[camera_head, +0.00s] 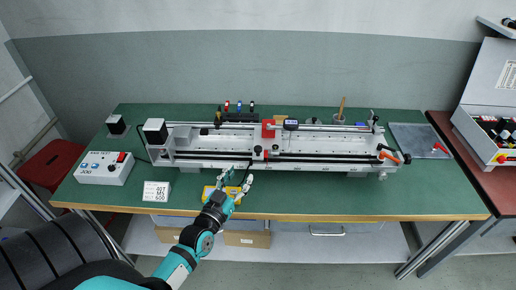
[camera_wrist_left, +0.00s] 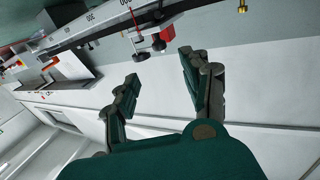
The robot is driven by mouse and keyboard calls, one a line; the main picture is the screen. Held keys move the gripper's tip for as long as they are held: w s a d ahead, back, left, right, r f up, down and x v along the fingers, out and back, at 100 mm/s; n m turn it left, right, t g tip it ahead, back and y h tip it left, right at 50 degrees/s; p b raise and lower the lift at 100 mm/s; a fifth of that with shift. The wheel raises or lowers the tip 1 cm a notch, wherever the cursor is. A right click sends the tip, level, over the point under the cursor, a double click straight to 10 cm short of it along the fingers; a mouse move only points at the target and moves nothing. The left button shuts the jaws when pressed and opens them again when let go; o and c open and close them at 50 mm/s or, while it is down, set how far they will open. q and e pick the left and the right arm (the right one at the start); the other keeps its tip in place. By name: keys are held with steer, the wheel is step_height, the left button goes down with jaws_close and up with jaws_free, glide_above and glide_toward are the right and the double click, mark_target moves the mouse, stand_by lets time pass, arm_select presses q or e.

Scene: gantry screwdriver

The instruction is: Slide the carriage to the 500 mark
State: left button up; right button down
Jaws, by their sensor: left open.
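The carriage (camera_head: 258,153) sits across the rails of the long gantry (camera_head: 205,158), near the middle. It has a red block (camera_head: 268,128), dark knobs and a small digital display (camera_head: 290,125). In the left wrist view, the carriage's white and red part (camera_wrist_left: 147,38) with dark knobs shows just beyond the fingertips. A scale with printed numbers (camera_wrist_left: 93,20) runs beside it; I cannot tell the exact reading. My left gripper (camera_head: 238,178) is open and empty, in front of the carriage and slightly left of it, apart from it. It also shows in the left wrist view (camera_wrist_left: 160,68). My right gripper is out of view.
A control box (camera_head: 103,168) and a white card (camera_head: 157,191) stand at the left of the green table (camera_head: 330,195). A yellow item (camera_head: 208,191) lies by my left gripper. An orange-handled clamp (camera_head: 388,155) is at the gantry's right end. The table's front right is clear.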

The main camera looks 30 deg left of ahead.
mark_target(259, 150)
arm_select(q)
steer(key=w, duration=0.4)
steer(key=w+a, duration=0.1)
steer(key=w, duration=0.4)
steer(key=w+a+p, duration=0.1)
steer(key=w, duration=0.3)
steer(key=shift+w+a, duration=0.1)
steer(key=shift+w, duration=0.3)
jaws_close()
steer(key=shift+f, duration=0.3)
